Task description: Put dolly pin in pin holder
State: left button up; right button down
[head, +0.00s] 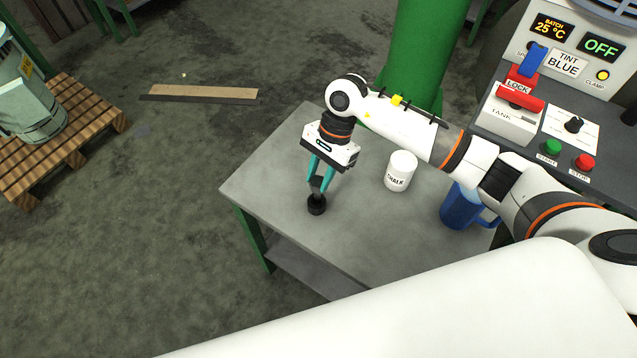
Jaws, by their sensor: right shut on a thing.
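My right gripper (320,180) points down over the near-left part of the grey table. Its teal fingers are shut on a small dark pin (318,192), which looks upright; the fingers hide part of it. Directly under the pin is a small round black holder (316,206) on the table. The pin's lower end meets the holder's top in this view, but I cannot tell how deep it sits. My left gripper is not in view.
On the grey table (270,190) stand a white chalk jar (401,170) and a blue mug (461,207), right of the gripper. A control panel (560,130) with a red LOCK lever and a green column (418,50) stand behind. The table's left side is clear.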

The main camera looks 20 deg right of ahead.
aim_at(322, 178)
jog(key=shift+w+f, duration=0.15)
jog(key=shift+f, duration=0.55)
notch_tip(322, 178, down, 2)
jog(key=shift+f+p, duration=0.2)
jog(key=shift+p, duration=0.1)
jog(key=shift+f, duration=0.25)
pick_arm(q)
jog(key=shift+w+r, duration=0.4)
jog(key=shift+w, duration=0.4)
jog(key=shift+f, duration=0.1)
pick_arm(e)
jog(key=c, duration=1.1)
grip_release()
jog(key=shift+f, duration=0.1)
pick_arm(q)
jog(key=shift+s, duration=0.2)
